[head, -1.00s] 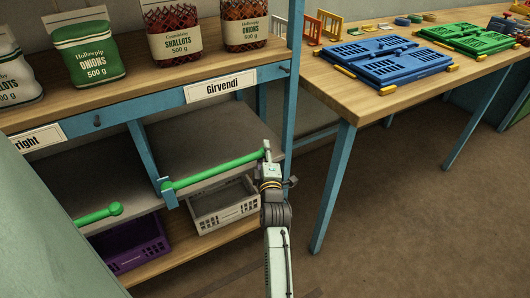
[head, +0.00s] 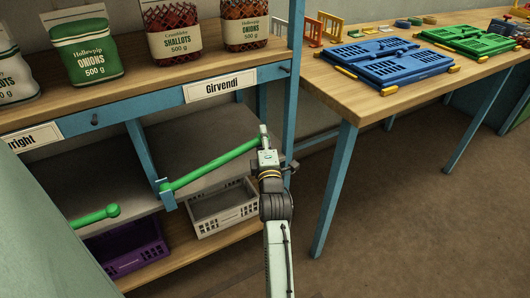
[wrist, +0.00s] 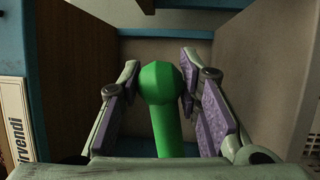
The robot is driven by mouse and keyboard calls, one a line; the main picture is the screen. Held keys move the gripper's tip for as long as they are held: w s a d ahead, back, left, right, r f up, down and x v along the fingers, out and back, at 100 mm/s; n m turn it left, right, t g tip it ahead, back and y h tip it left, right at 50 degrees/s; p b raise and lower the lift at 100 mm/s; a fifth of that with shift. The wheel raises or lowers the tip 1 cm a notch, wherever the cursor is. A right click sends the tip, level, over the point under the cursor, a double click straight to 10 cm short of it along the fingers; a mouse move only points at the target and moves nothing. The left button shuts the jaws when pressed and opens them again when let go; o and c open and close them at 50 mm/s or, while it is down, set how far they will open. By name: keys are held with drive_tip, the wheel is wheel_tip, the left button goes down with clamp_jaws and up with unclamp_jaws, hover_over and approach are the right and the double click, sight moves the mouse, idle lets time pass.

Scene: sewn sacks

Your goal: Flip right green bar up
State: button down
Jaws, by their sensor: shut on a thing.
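The right green bar (head: 212,165) spans the front of the shelf bay under the Girvendi label. Its left end sits at a blue bracket (head: 168,195) on the post, and it slopes up to the right. My gripper (head: 264,140) is shut on its right end. In the wrist view the bar's rounded green end (wrist: 160,84) stands between the purple-padded fingers of my gripper (wrist: 160,95). A second green bar (head: 92,216) lies lower at the left, partly hidden by a grey-green surface in front.
A white crate (head: 224,208) and a purple crate (head: 130,253) stand on the lower shelf. Sacks of onions (head: 87,48) and shallots (head: 172,28) stand on top. A blue post (head: 292,75) rises just right of my gripper. A table with blue folded crates (head: 385,62) is at the right.

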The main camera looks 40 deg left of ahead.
drive_tip(key=s+a+r+n+y, duration=0.1)
drive_tip(key=s+r+n, duration=0.1)
drive_tip(key=r, duration=0.4)
drive_tip(key=s+a+r+n+y+b, duration=0.1)
drive_tip(key=s+r+n, duration=0.2)
drive_tip(key=r, duration=0.3)
drive_tip(key=shift+s+a+r+n, duration=0.15)
drive_tip(key=shift+s+r+n, duration=0.2)
drive_tip(key=shift+n, duration=0.15)
drive_tip(key=c, duration=1.1)
unclamp_jaws()
drive_tip(key=shift+w, duration=0.1)
drive_tip(key=shift+f, duration=0.1)
